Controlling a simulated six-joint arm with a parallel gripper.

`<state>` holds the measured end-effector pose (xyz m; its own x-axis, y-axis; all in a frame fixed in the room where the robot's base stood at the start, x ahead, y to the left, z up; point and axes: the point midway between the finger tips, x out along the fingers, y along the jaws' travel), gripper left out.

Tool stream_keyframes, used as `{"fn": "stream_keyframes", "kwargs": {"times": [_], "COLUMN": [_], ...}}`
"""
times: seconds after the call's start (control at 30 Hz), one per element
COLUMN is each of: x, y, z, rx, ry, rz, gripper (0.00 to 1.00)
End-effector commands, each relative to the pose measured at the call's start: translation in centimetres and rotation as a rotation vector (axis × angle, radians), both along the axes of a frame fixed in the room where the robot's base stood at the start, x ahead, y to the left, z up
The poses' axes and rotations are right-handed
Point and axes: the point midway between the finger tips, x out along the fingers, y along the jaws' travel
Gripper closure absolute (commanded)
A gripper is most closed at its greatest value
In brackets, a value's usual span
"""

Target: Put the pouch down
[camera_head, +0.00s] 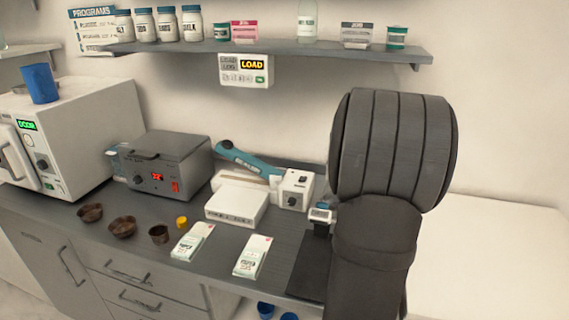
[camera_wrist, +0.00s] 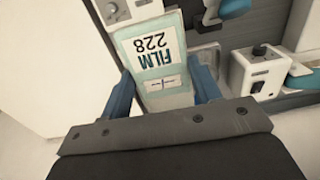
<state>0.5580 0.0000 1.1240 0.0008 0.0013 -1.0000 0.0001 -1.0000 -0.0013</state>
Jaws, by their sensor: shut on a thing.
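A flat pale pouch (camera_wrist: 155,50) with a light green border and the print "FILM 228" is between the two blue fingers of my gripper (camera_wrist: 163,85) in the wrist view. The fingers are shut on its near part, and its printed end sticks out beyond them. In the head view my dark arm covers the right side, and the gripper and held pouch are hidden behind it. I cannot tell whether the pouch touches any surface.
Two white packets (camera_head: 192,241) (camera_head: 253,256) lie on the grey counter (camera_head: 215,270). A dark mat (camera_head: 308,262) lies right of them, partly behind my arm. A sealer with a teal handle (camera_head: 248,160) stands behind. A shelf (camera_head: 280,46) with jars and boxes runs above.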

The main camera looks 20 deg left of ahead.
Motion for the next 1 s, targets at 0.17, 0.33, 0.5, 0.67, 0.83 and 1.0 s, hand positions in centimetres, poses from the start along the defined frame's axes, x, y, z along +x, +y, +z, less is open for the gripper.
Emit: {"fn": "stream_keyframes", "kwargs": {"times": [0.17,0.33,0.5,0.67,0.83,1.0], "x": [0.1,0.3,1.6,2.8,3.9,4.1], "y": [0.0,0.7,4.1,8.6,15.4,20.6], "z": [2.6,4.9,5.0,5.0,5.0,4.9], "rx": [0.000,0.000,0.000,0.000,0.000,0.000], "ry": [-0.005,0.000,-0.001,0.000,0.001,0.000], "rz": [0.000,0.003,0.005,0.007,0.009,0.006], "gripper": [0.65,0.65,0.65,0.65,0.65,0.65]}}
